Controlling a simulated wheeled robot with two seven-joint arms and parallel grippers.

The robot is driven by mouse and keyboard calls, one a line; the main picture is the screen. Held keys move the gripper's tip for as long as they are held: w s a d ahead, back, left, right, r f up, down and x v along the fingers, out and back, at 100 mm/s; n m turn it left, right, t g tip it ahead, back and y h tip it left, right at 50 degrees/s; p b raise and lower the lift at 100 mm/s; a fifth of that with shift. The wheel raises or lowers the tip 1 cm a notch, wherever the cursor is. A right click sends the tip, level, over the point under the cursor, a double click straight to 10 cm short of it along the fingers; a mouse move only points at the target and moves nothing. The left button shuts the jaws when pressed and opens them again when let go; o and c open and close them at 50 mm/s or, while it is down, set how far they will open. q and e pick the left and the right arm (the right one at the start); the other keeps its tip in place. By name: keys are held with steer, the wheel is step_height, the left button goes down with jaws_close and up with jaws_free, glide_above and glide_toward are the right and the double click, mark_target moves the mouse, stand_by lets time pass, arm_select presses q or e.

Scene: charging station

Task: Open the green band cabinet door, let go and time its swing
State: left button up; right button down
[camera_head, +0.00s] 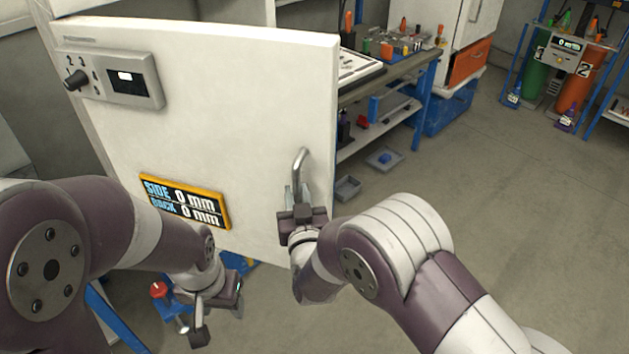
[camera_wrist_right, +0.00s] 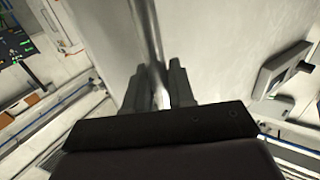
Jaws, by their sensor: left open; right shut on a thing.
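A large white cabinet door (camera_head: 230,120) fills the left and middle of the head view; no green band shows on it. Its bent metal handle (camera_head: 301,165) is near the right edge. My right gripper (camera_head: 297,196) is shut on the handle's lower part. In the right wrist view the handle (camera_wrist_right: 152,40) runs between the fingers of the right gripper (camera_wrist_right: 161,82), close to the door's face. My left gripper (camera_head: 219,308) is open and empty, low and left, below the door's bottom edge. The door's hinge side and inside are hidden.
A dial and display panel (camera_head: 112,79) and a yellow-framed sign (camera_head: 184,201) reading SIDE 0 mm, BACK 0 mm are on the door. A workbench (camera_head: 385,85) with trays stands behind. Grey floor (camera_head: 500,200) is clear at right. A red-knobbed item (camera_head: 158,289) is near my left gripper.

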steer(key=s+a, duration=0.2)
steer(key=s, duration=0.3)
steer(key=shift+s+a, duration=0.2)
steer(key=shift+a, duration=0.15)
steer(key=shift+r, duration=0.1)
steer(key=c, duration=1.1)
jaws_free()
steer(key=b+v, duration=0.2)
steer(key=v, duration=1)
steer(key=shift+s+b, duration=0.35)
steer(key=shift+d, duration=0.1)
